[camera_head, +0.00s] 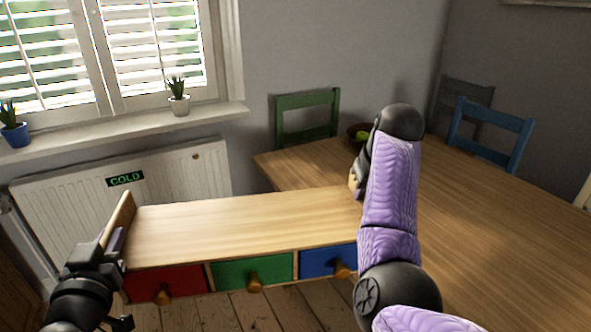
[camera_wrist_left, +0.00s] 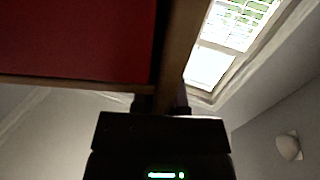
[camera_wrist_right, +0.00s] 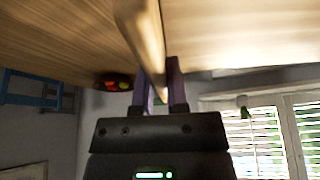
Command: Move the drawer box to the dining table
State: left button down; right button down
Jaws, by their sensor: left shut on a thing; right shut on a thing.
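The drawer box (camera_head: 240,225) is a long wooden unit with a red, a green and a blue drawer, all shut, each with a knob. It is held up off the floor, roughly level. My left gripper (camera_head: 113,245) is shut on its left end panel, seen beside the red drawer (camera_wrist_left: 75,40) in the left wrist view. My right gripper (camera_head: 357,178) is shut on its right end panel (camera_wrist_right: 145,35), partly hidden by my arm. The wooden dining table (camera_head: 490,220) is at the right. The box's right end overlaps the table's near-left edge in the head view; contact cannot be told.
A fruit bowl (camera_head: 360,132) stands on the table, partly behind my right arm. A green chair (camera_head: 307,115) and a blue chair (camera_head: 490,135) stand around it. A radiator (camera_head: 75,205) and a windowsill with potted plants (camera_head: 179,97) are at the left. Most of the tabletop is clear.

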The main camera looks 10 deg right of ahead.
aim_at(485, 235)
jog(key=i+l+z, duration=0.1)
jog(key=z, duration=0.3)
jog(key=i+z, duration=0.55)
jog(key=z, duration=0.25)
jog(key=i+z, duration=0.2)
jog(key=z, duration=0.2)
jog(key=i+z, duration=0.3)
